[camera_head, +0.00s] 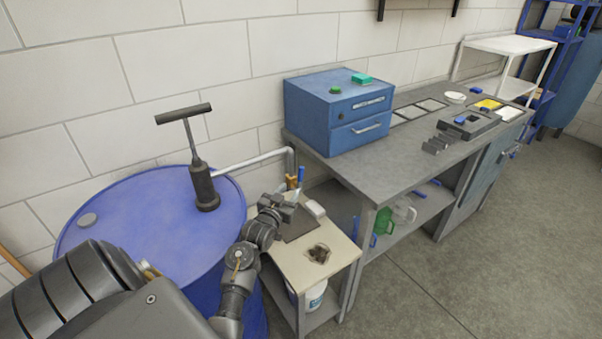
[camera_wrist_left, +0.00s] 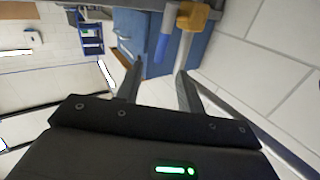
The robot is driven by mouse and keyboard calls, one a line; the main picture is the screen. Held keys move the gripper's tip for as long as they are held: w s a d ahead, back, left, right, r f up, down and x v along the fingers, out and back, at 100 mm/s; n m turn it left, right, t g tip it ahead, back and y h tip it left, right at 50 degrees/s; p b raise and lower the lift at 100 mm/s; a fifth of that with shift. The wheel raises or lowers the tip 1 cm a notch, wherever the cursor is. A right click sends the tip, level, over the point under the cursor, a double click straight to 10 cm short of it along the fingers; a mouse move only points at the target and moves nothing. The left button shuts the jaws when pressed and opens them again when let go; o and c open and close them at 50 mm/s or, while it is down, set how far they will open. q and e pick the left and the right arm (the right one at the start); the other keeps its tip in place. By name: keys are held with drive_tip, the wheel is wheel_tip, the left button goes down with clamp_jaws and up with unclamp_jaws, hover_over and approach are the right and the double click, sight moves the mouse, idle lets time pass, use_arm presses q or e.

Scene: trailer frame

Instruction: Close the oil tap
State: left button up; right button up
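The oil tap (camera_head: 291,182) is at the end of the pale pipe that runs from the blue oil drum (camera_head: 140,215). It has a yellow-orange body and a blue handle (camera_head: 301,173). In the left wrist view the tap's yellow body (camera_wrist_left: 197,17) is at the top, and the blue handle (camera_wrist_left: 163,45) hangs just beyond the fingertips. My left gripper (camera_head: 285,204) is just below and in front of the tap. In the left wrist view my left gripper (camera_wrist_left: 160,70) has its fingers apart, with nothing clearly held between them. My right gripper is not in view.
A black hand pump (camera_head: 204,185) stands on the drum. A small side table (camera_head: 290,262) lies under my left gripper. A grey workbench (camera_head: 400,160) with a blue drawer box (camera_head: 335,115) stands to the right. The floor at right is clear.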

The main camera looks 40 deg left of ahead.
sight(300, 174)
use_arm(q)
drive_tip(key=p+x, duration=0.1)
drive_tip(key=x, duration=1)
drive_tip(key=shift+a+r, duration=0.15)
drive_tip(key=shift+r, duration=0.05)
clamp_jaws()
